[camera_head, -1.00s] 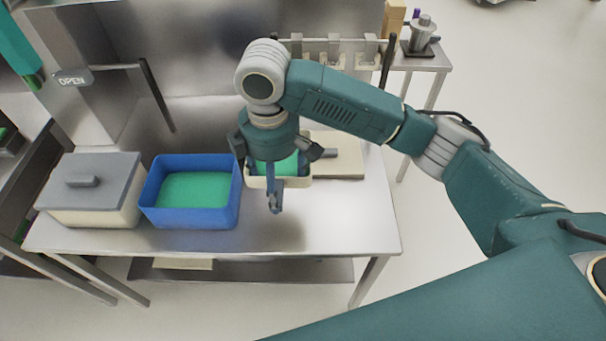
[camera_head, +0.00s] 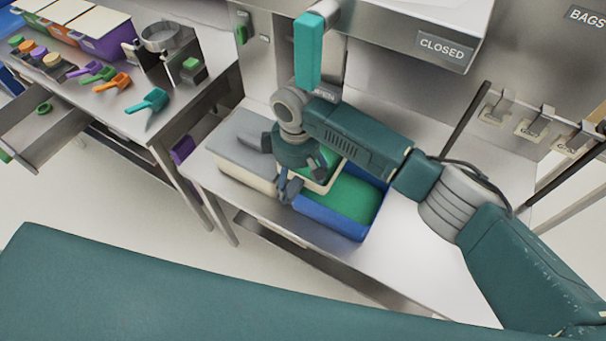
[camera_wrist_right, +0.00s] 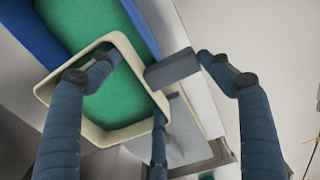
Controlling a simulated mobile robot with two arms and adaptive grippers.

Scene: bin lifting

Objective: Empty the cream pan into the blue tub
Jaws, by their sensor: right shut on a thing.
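My right gripper (camera_head: 292,182) is shut on the cream pan (camera_head: 322,188) and holds it at the left end of the blue tub (camera_head: 334,224). In the right wrist view the pan (camera_wrist_right: 50,92) shows as a cream rim around green content. One finger crosses the rim, and the blue tub (camera_wrist_right: 147,28) lies behind the pan. The tub also has green content. I cannot tell how far the pan is tilted. The gripper hides part of the pan in the head view. My left gripper is not in view.
A cream box with a grey lid (camera_head: 236,140) stands just left of the tub. The steel table (camera_head: 410,245) is clear to the right. A teal handle (camera_head: 308,50) hangs above the table's back. Scoops (camera_head: 148,101) lie on the left counter.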

